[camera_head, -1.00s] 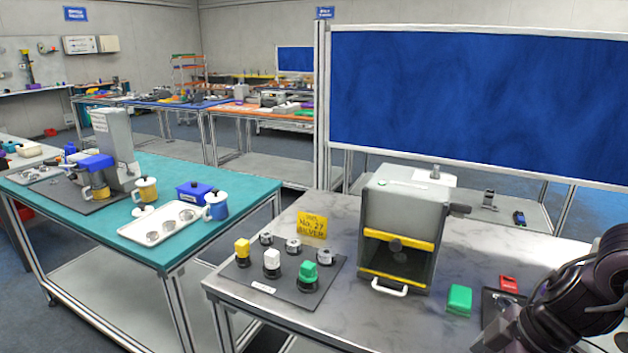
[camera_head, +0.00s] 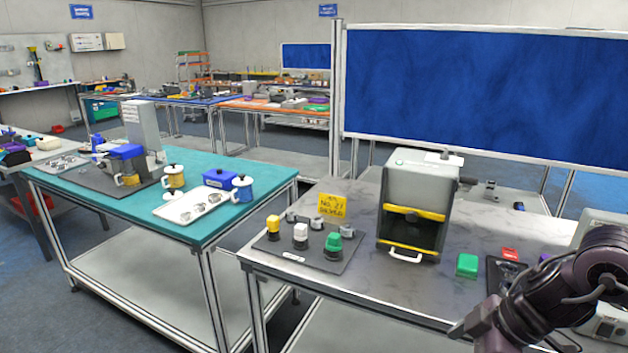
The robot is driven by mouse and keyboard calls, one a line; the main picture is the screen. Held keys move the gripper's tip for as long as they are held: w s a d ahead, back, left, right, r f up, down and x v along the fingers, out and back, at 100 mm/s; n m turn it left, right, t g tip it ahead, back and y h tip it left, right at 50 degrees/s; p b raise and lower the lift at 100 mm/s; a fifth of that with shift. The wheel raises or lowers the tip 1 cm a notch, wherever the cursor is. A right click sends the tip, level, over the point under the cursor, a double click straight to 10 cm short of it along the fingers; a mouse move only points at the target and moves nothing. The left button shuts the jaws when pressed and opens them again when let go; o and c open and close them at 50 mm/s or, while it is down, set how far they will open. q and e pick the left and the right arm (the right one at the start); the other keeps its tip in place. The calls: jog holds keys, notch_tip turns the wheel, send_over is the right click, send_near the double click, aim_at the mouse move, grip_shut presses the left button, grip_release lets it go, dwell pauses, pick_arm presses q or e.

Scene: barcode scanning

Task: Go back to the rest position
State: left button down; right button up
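My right arm (camera_head: 575,285) comes in from the lower right, dark and bent. My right gripper (camera_head: 475,325) is at its left end, in front of the grey table's (camera_head: 350,280) near edge. Its fingers are too small and dark to tell whether they are open or shut, and I see nothing held. My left gripper is not in view.
A teal table (camera_head: 240,215) stands left. Floor shows at the lower left.

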jog(key=w+a+f+m+t+y, duration=0.1)
jog(key=w+a+f+t+y, duration=0.4)
jog(key=w+f, duration=0.55)
notch_tip(320, 180, down, 22)
jog(key=w+d+m+h, duration=0.2)
jog(key=d+m+h, duration=0.1)
jog(key=m+h, duration=0.15)
jog(key=s+d+f+m+g+h, duration=0.3)
jog(key=s+f+m+h, duration=0.15)
jog(key=s+f, duration=2.25)
jog(key=s+a+f+g+h, duration=0.1)
jog(key=s+f+g, duration=0.2)
jog(key=s, duration=1.6)
jog(key=shift+s+a+f+m, duration=0.15)
jog(key=shift+s+f+m, duration=0.05)
jog(key=shift+s+m, duration=0.2)
